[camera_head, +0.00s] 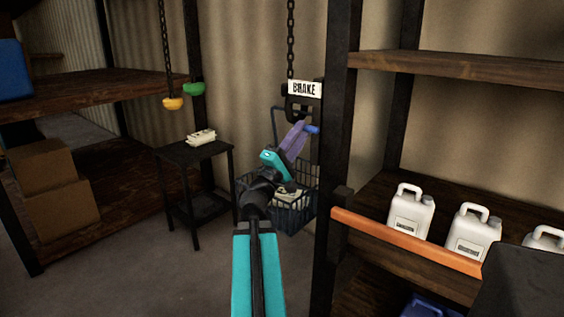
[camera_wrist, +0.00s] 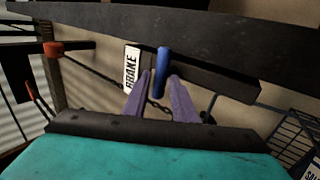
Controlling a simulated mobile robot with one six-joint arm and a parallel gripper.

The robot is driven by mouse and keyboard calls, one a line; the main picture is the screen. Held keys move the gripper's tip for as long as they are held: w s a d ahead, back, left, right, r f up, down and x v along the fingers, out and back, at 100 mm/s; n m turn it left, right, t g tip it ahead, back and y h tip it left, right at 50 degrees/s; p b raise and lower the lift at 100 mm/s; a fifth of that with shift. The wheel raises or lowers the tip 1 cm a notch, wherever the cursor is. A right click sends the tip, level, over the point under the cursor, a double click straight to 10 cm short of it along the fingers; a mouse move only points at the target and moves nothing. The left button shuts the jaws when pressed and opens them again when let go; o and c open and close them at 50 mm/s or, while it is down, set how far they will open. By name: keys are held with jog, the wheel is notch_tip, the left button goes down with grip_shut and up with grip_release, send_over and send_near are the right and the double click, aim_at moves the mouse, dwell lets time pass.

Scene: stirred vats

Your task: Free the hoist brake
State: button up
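The blue brake handle (camera_head: 313,129) sticks out beside the dark post, below the white BRAKE sign (camera_head: 304,88). In the wrist view the blue handle (camera_wrist: 162,68) stands between the tips of my purple fingers, and the BRAKE sign (camera_wrist: 131,70) is to its left. My gripper (camera_head: 302,127) is at the handle in the head view; in the wrist view my gripper (camera_wrist: 160,77) has its fingers apart, with no clear grip on the handle. A chain (camera_head: 290,40) hangs down behind the sign. A dark wire basket (camera_head: 300,214) hangs below, partly hidden by my arm.
A small dark table (camera_head: 190,153) with a white package stands left of the basket. At right, an orange rail (camera_head: 400,240) fronts a shelf with white jugs (camera_head: 410,213). Cardboard boxes (camera_head: 45,185) sit at left.

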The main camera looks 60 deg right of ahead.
jog(key=b+v, duration=0.3)
jog(key=b, duration=0.2)
jog(key=shift+a+f+b, duration=0.1)
jog(key=shift+f+b, duration=0.15)
jog(key=shift+b, duration=0.05)
jog(key=b+v, duration=0.2)
jog(key=b, duration=0.4)
jog(key=shift+w+a, duration=0.1)
jog(key=shift+b+v, duration=2.65)
jog(key=shift+b, duration=1.9)
jog(key=shift+a, duration=0.1)
